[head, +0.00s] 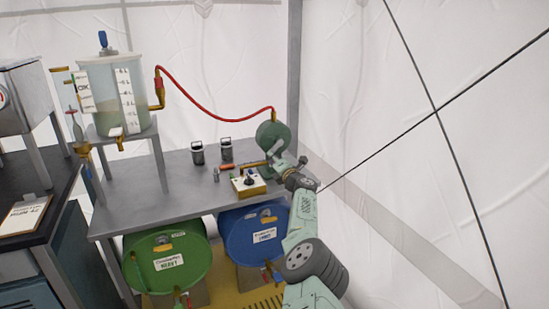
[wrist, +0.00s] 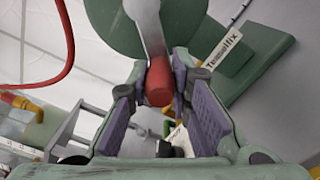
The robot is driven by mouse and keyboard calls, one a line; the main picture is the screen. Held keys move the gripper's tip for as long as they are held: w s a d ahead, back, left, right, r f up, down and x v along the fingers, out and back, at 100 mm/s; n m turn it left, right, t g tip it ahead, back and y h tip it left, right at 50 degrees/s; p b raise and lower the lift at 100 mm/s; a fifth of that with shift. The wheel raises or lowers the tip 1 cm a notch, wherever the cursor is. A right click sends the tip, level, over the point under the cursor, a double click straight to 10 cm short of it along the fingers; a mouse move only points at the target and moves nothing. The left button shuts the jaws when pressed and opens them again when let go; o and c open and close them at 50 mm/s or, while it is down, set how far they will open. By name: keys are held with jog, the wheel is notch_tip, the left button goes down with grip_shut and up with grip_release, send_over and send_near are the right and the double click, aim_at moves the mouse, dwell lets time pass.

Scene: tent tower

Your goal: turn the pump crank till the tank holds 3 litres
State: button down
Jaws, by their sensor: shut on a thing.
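The tank (head: 101,113) is a clear cylinder on a grey stand at the left of the bench, with a white litre scale (head: 125,90). Pale greenish liquid fills its lower part; the exact level is too small to read. The green pump (head: 268,131) stands at the bench's right end, and its green disc (wrist: 110,18) fills the top of the wrist view. Its grey crank arm (wrist: 148,28) ends in a red handle (wrist: 159,88). My gripper (wrist: 160,72) is shut on this handle, with a pad on each side. In the head view my wrist partly hides the crank.
A red hose (head: 205,111) runs from tank to pump. A yellow box with a knob (head: 248,186) and two dark canisters (head: 198,152) stand on the grey bench (head: 165,190). Green (head: 165,258) and blue (head: 252,237) drums lie below. Black cords cross at right.

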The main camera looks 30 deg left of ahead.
jog(key=shift+s+a+r+m+p, duration=0.2)
jog(key=shift+r+m+p, duration=0.5)
jog(key=shift+m, duration=0.5)
jog(key=shift+s+a+r+m+p, duration=0.25)
jog(key=shift+r+m+p, duration=0.45)
jog(key=shift+m, duration=0.5)
jog(key=shift+s+a+r+m+p, duration=0.2)
jog(key=shift+r+m+p, duration=0.5)
jog(key=shift+m, duration=0.5)
jog(key=shift+f, duration=0.1)
jog(key=c, duration=1.9)
grip_release()
jog(key=shift+o, duration=1.2)
jog(key=shift+w+f, duration=0.1)
jog(key=shift+o, duration=1)
jog(key=shift+f, duration=0.1)
jog(key=shift+f, duration=0.15)
